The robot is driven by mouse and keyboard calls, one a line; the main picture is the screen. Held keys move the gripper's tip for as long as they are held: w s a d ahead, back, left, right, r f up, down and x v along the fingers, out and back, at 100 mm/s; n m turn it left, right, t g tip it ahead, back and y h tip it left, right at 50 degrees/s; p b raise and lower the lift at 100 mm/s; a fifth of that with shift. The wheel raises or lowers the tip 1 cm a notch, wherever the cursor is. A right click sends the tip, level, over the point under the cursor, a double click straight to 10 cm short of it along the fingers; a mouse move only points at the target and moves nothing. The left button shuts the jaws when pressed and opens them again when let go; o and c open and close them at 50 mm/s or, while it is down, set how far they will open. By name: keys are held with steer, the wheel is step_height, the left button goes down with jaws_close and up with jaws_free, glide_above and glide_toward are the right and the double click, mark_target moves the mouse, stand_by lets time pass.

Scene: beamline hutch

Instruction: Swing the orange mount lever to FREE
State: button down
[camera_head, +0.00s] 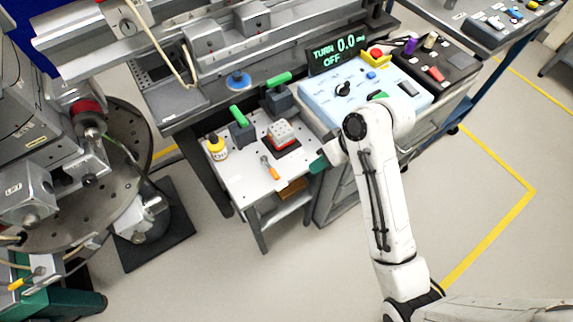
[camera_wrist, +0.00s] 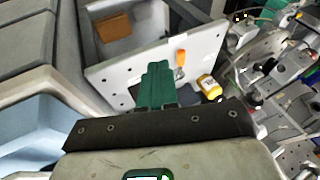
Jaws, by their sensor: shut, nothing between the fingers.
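The orange lever (camera_head: 269,166) is a small orange handle on the white perforated plate (camera_head: 241,182), near its front edge. The wrist view also shows the orange lever (camera_wrist: 181,58), beyond and to the right of my fingers. I cannot read any FREE marking. My gripper (camera_head: 318,163) has dark green fingers and is at the plate's right edge, right of the lever and apart from it. In the wrist view, my gripper (camera_wrist: 158,68) is shut and empty, with the plate behind it.
On the plate stand a red-and-white block (camera_head: 281,134), a yellow bottle (camera_head: 217,147) and two green-handled clamps (camera_head: 239,118) (camera_head: 279,92). A light blue control box (camera_head: 340,100) is at the right. A round perforated table (camera_head: 118,185) is at the left. The floor in front is clear.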

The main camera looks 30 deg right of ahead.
mark_target(270, 168)
steer(key=shift+n+y, duration=0.3)
steer(key=w+d+r, duration=0.3)
steer(key=shift+w+d, duration=0.1)
steer(key=shift+d, duration=0.15)
steer(key=shift+f, duration=0.1)
steer(key=b+x, duration=0.1)
steer(key=x, duration=0.8)
steer(key=shift+w+a+f, duration=0.2)
steer(key=shift+w, duration=0.1)
steer(key=shift+a+f, duration=0.25)
steer(key=shift+a, duration=0.9)
steer(key=shift+a+f, duration=0.2)
steer(key=shift+a, duration=0.65)
steer(key=shift+t+p, duration=0.3)
steer(key=shift+p, duration=0.1)
